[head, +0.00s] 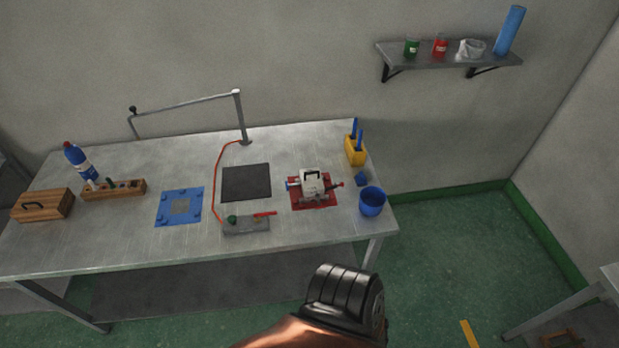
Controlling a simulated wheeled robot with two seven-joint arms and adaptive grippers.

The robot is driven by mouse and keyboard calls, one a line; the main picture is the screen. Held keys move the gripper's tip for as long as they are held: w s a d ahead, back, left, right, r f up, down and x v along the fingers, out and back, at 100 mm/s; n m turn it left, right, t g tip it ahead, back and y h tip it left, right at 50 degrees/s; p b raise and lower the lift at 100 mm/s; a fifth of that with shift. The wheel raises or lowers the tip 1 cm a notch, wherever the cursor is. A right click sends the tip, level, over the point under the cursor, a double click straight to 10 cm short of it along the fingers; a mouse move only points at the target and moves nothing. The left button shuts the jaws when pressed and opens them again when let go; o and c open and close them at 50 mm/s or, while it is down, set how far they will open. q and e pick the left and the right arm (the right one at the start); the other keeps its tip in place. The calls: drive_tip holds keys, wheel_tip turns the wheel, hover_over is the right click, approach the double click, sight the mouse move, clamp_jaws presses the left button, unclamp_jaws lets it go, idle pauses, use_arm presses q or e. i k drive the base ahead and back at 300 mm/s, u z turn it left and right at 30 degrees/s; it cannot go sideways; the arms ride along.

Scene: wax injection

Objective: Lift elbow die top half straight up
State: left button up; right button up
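The pale, cream elbow die (312,182) sits on a red base plate (299,204) on the right part of the metal table. A dark handle shows on its top half. Blue and red parts stick out at its sides. The seam between its halves is too small to make out. Neither of my grippers is in view. Only a black and copper part of my own arm shows at the bottom, in front of the table.
A dark mat (246,171) lies left of the die, and a blue plate (167,213) further left. A grey block (247,227) with a red lever is in front. A blue cup (372,203) and yellow holder (355,153) stand right. A metal post (241,118) rises behind.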

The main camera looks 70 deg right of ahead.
sight(311, 179)
drive_tip(key=z, duration=0.5)
drive_tip(key=i, duration=0.6)
drive_tip(key=z, duration=0.7)
